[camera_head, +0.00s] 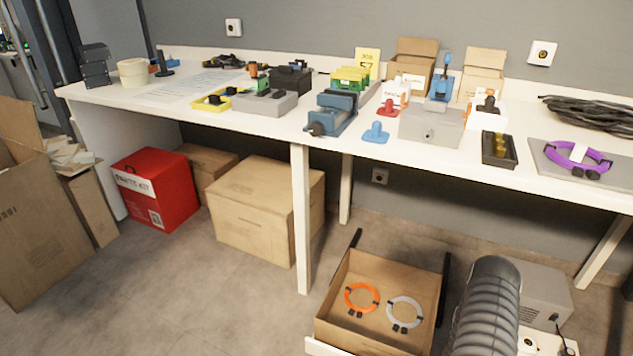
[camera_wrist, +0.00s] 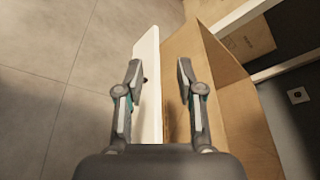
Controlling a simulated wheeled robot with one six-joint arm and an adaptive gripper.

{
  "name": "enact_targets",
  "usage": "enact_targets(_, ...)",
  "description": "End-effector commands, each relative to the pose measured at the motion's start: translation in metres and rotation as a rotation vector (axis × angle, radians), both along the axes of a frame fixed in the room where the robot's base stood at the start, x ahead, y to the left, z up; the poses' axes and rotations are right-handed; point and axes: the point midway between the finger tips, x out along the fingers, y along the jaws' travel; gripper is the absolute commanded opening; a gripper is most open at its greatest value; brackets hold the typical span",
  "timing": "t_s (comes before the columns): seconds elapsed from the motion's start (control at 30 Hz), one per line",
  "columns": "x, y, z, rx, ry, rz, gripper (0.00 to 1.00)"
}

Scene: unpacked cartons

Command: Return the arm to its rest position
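My gripper (camera_wrist: 160,75) shows in the wrist view with its two fingers spread apart. Nothing is between the fingertips. Beyond them are a white panel edge (camera_wrist: 147,60) and the brown cardboard wall of an open box (camera_wrist: 215,75). The gripper does not show in the head view. There, an open cardboard-lined box (camera_head: 345,330) at the bottom holds an orange cable ring (camera_head: 362,298) and a grey cable ring (camera_head: 404,312).
The white workbench (camera_head: 270,125) carries tools, a vise (camera_head: 333,112), small cartons and a purple cable ring (camera_head: 578,155). Under it are a red box (camera_head: 155,190) and a closed carton (camera_head: 262,210). A grey machine (camera_head: 545,295) stands at lower right. Floor at lower left centre is clear.

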Motion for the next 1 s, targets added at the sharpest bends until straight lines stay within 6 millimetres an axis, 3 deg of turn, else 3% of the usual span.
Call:
enact_targets(0.2, -0.049, 0.032, 0.011, 0.166, 0.221, 0.172, 0.37)
enact_targets(0.4, -0.072, 0.039, 0.046, 0.208, 0.338, 0.352, 0.37)
enact_targets(0.67, -0.09, 0.033, 0.101, 0.124, 0.427, 0.589, 0.37)
enact_targets(1.0, -0.106, 0.007, 0.174, -0.168, 0.474, 0.856, 0.37)
